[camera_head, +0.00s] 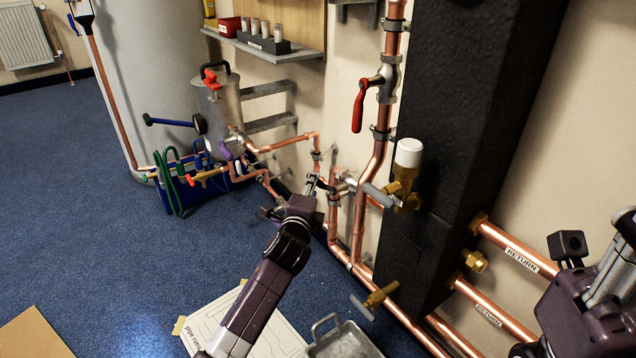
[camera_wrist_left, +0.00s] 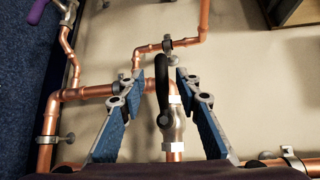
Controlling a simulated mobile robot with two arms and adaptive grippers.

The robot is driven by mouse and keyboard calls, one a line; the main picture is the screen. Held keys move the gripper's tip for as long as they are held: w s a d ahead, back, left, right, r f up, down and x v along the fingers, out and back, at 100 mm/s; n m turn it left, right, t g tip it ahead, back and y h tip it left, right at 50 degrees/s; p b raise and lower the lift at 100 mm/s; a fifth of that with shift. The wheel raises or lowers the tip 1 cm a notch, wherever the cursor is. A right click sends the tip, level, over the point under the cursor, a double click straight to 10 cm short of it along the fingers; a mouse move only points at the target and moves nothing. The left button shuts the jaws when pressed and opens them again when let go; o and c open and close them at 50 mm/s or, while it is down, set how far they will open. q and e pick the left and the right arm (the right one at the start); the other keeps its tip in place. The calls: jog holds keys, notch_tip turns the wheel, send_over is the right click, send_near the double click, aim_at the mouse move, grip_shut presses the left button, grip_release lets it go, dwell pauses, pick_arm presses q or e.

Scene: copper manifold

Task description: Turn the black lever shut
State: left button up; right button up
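In the left wrist view, the black lever (camera_wrist_left: 161,82) is a curved handle on a silver valve body (camera_wrist_left: 178,125) in a copper pipe. It points up in the picture, away from the camera. My left gripper (camera_wrist_left: 159,68) is open, with one blue-padded finger on each side of the lever and visible gaps to both. In the head view, my left gripper (camera_head: 314,184) reaches to the pipes low on the wall; the lever cannot be made out clearly there. My right arm's wrist (camera_head: 590,300) is at the right edge, its fingers not visible.
A red lever (camera_head: 360,108) hangs on the upright pipe, and a brass valve with a white cap (camera_head: 407,160) is right of my left gripper. A black column (camera_head: 470,120) stands between the arms. A metal tray (camera_head: 345,340) and a paper sheet (camera_head: 275,335) lie in front.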

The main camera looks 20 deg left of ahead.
pick_arm(q)
jog(key=shift+w+a+f+b, duration=0.15)
jog(key=shift+w+b, duration=0.25)
jog(key=shift+w, duration=0.65)
jog(key=shift+w+f+b, duration=0.1)
jog(key=shift+w+b, duration=0.3)
jog(key=shift+w, duration=0.6)
jog(key=shift+c, duration=0.3)
grip_shut()
